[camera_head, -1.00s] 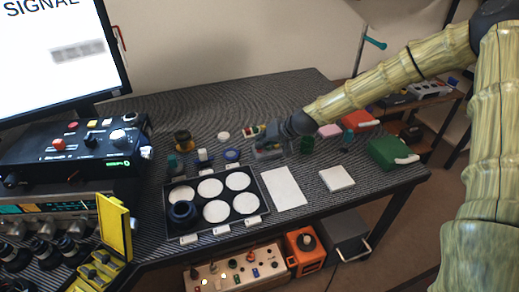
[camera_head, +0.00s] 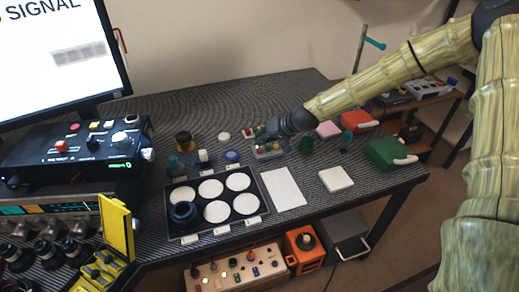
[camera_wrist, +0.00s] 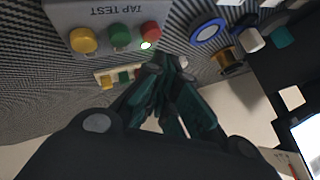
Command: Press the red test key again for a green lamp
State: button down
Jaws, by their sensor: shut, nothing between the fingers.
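A grey box marked TAP TEST (camera_wrist: 92,14) shows upside down at the top of the wrist view. It carries a yellow key (camera_wrist: 84,40), a green key (camera_wrist: 119,35) and the red key (camera_wrist: 150,32). A small pale, bright lamp (camera_wrist: 147,45) sits beside the red key; I cannot tell its tint surely. My gripper (camera_wrist: 163,62) is shut and empty, its fingertips close to the red key, seemingly apart from it. In the head view the box (camera_head: 268,153) lies on the table just below my gripper (camera_head: 264,136).
A strip with coloured blocks (camera_wrist: 106,79) lies behind the box. A blue ring (camera_head: 232,155) and a brass-coloured part (camera_head: 183,140) stand to the left. A tray with white discs (camera_head: 174,222), a white sheet (camera_head: 284,188) and a green case (camera_head: 391,154) are nearby.

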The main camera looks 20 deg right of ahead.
aim_at(261, 148)
jog(key=shift+r+p, duration=1.35)
jog(key=shift+r, duration=0.95)
